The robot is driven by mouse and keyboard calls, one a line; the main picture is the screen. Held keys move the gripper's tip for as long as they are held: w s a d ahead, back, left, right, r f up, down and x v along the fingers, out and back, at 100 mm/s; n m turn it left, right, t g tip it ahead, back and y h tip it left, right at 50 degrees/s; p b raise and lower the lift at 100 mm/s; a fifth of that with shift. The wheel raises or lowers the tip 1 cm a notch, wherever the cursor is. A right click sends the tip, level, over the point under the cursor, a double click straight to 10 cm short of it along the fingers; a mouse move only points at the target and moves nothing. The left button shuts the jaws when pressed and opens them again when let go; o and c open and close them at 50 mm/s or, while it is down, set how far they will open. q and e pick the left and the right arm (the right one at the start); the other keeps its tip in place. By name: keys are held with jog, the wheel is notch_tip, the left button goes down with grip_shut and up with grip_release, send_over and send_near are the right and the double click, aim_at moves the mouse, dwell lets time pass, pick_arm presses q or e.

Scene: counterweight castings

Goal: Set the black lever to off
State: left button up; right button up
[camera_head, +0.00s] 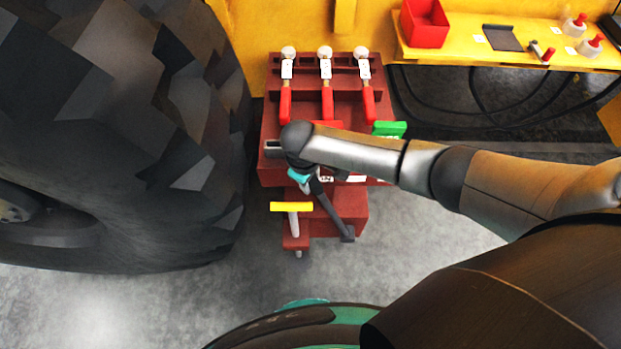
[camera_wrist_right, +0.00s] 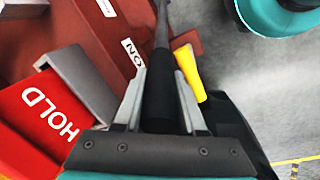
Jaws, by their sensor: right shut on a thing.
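The black lever (camera_wrist_right: 160,92) shows in the right wrist view with its dark grip between my fingers and a thin grey shaft running up. In the head view the lever (camera_head: 331,213) slants down and right from my gripper, in front of the dark red stand. My right gripper (camera_head: 309,184) is shut on the lever's grip; its fingers (camera_wrist_right: 160,85) lie on both sides of it. A white ON label (camera_wrist_right: 132,52) is left of the shaft in the wrist view. No OFF label can be read. My left gripper is not in view.
A yellow T-handle (camera_head: 291,207) stands close left of the lever. A red HOLD plate (camera_wrist_right: 50,115) is beside my gripper. Several red-handled levers (camera_head: 326,100) stand behind on the stand (camera_head: 270,178). A green block (camera_head: 390,129) is at right, a large tyre (camera_head: 120,130) at left.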

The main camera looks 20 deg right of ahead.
grip_shut()
dwell(0.3)
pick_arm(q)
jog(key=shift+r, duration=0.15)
pick_arm(e)
jog(key=shift+d+r, duration=0.1)
jog(key=shift+d, duration=0.05)
dwell(0.4)
